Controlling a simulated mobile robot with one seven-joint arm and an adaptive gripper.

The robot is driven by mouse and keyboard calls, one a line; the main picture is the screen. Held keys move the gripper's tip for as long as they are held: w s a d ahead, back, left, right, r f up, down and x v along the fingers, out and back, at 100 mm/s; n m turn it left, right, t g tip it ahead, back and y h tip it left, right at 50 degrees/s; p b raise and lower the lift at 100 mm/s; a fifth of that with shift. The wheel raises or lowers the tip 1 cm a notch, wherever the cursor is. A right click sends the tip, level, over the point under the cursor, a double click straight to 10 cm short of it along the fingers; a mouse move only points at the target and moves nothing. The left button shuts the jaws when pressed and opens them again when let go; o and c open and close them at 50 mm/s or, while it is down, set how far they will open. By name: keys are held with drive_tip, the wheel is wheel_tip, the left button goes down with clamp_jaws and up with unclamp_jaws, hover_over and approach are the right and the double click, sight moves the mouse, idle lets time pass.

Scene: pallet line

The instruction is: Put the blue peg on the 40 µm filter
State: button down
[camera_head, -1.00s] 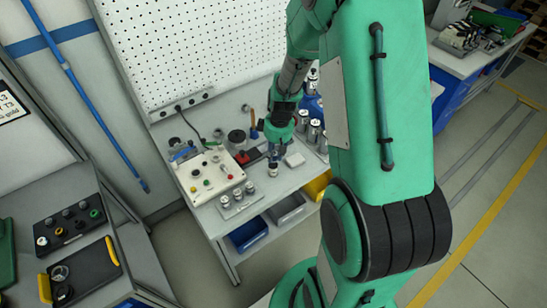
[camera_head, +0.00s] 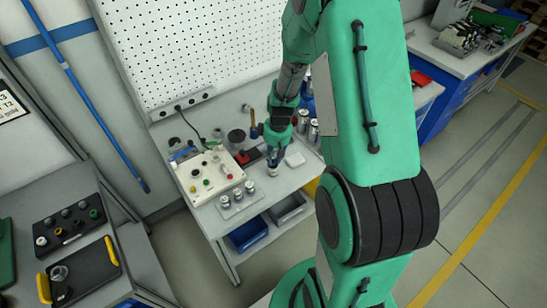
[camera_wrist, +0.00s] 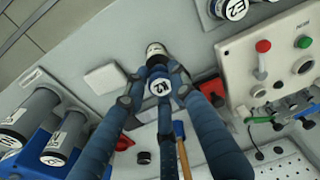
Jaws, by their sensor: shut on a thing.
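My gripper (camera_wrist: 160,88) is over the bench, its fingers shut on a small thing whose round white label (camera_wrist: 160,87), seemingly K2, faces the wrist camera. A silver cylinder (camera_wrist: 156,48) shows just beyond the label; I cannot tell whether it is part of the held thing. In the head view my gripper (camera_head: 273,158) hangs right of the button box, low above the bench top. I cannot make out a separate blue peg. No 40 µm marking is readable. Small silver cylinders (camera_head: 250,187) stand on a grey plate (camera_head: 236,210) left of my gripper; the wrist view shows an E2 label (camera_wrist: 235,8).
The button box (camera_head: 205,190) stands close left of my gripper. A white block (camera_head: 295,160) lies to its right. Tall silver canisters (camera_head: 313,132) stand behind right. The pegboard (camera_head: 200,45) is behind the bench (camera_head: 283,187).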

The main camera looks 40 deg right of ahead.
sight(276, 158)
drive_tip(key=shift+f, duration=0.15)
drive_tip(key=c, duration=1.4)
unclamp_jaws()
drive_tip(key=shift+c, duration=0.2)
wheel_tip(276, 158, up, 12)
drive_tip(key=s+p, duration=0.1)
drive_tip(key=shift+d+r, duration=0.2)
drive_tip(key=shift+d, duration=0.05)
